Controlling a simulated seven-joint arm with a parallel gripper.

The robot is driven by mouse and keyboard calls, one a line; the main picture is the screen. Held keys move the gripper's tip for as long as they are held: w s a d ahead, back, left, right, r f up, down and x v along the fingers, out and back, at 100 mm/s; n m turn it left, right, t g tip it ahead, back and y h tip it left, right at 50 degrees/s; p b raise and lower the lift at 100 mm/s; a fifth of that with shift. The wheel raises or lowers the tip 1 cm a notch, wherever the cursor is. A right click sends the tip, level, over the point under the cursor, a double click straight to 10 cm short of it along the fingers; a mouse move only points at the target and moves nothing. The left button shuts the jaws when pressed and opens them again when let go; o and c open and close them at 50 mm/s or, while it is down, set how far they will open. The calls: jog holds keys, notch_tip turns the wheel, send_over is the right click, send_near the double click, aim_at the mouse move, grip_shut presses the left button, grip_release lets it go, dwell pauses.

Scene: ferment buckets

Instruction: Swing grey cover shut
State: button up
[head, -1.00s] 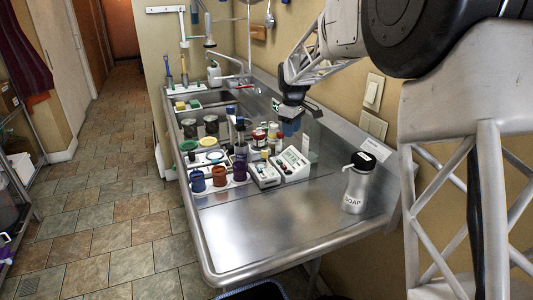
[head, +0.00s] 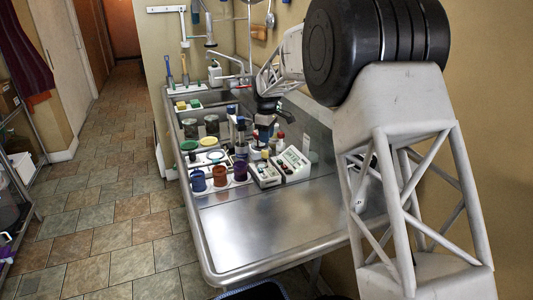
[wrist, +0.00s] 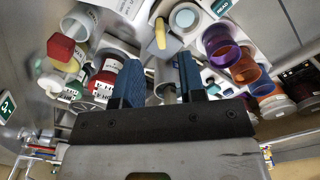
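My gripper (wrist: 158,84) is open in the wrist view, its two blue fingers apart with nothing clearly held. Between and beyond them is a small grey cylindrical part (wrist: 165,72), partly hidden. In the head view my gripper (head: 263,132) points down among the bottles and small containers in the middle of the counter; its fingertips are hard to make out. I cannot single out the grey cover for certain. A pale round top with a grey-blue centre (wrist: 184,18) lies ahead of the fingers in the wrist view.
Blue (head: 198,181), brown (head: 219,176) and purple (head: 240,170) cups stand in a white holder left of my gripper. White device boxes (head: 292,162) stand close on the right. Green (head: 188,145) and yellow (head: 208,141) discs lie behind the cups. The front counter (head: 270,220) is clear.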

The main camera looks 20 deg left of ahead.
aim_at(267, 151)
jog(key=shift+f, duration=3.85)
jog(key=shift+c, duration=0.4)
grip_shut()
